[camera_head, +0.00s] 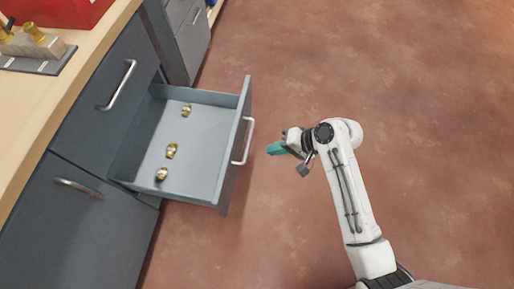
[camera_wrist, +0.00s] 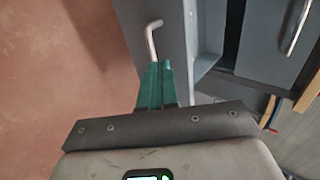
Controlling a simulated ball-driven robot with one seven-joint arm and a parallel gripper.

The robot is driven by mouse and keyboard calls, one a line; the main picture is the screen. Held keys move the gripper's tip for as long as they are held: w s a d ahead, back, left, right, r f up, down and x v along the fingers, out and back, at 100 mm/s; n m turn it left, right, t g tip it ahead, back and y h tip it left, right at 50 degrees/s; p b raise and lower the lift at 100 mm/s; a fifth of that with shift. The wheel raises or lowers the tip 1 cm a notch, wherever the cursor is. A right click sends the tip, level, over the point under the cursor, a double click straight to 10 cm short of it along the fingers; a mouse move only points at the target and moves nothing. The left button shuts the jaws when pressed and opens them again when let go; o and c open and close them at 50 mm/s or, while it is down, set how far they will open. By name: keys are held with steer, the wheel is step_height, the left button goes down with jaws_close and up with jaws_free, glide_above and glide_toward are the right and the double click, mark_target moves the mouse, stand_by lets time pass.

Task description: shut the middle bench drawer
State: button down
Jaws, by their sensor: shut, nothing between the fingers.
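The middle bench drawer (camera_head: 200,140) stands pulled well out from the grey bench, with several brass fittings (camera_head: 171,151) lying inside it. Its front panel carries a silver bar handle (camera_head: 244,141); the handle also shows in the wrist view (camera_wrist: 152,38). My gripper (camera_head: 272,149) is shut and empty, with teal fingers pointing at the drawer front. In the head view it is a short way to the right of the handle, apart from it. In the wrist view the shut fingertips (camera_wrist: 158,66) appear just below the end of the handle; contact cannot be told.
A shut drawer front with a handle (camera_head: 118,86) and another shut front (camera_head: 72,225) flank the open drawer. The reddish floor (camera_head: 430,90) at right is clear.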

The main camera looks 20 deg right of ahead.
mark_target(232, 154)
steer(key=x, duration=0.3)
steer(key=b+x, duration=0.1)
steer(key=x, duration=0.3)
steer(key=a+r+b+x, duration=0.1)
steer(key=x, duration=0.3)
steer(key=shift+w+a+r, duration=0.1)
steer(key=shift+w, duration=0.15)
steer(key=shift+w+a, duration=0.45)
steer(key=shift+a, duration=0.1)
steer(key=shift+a, duration=0.1)
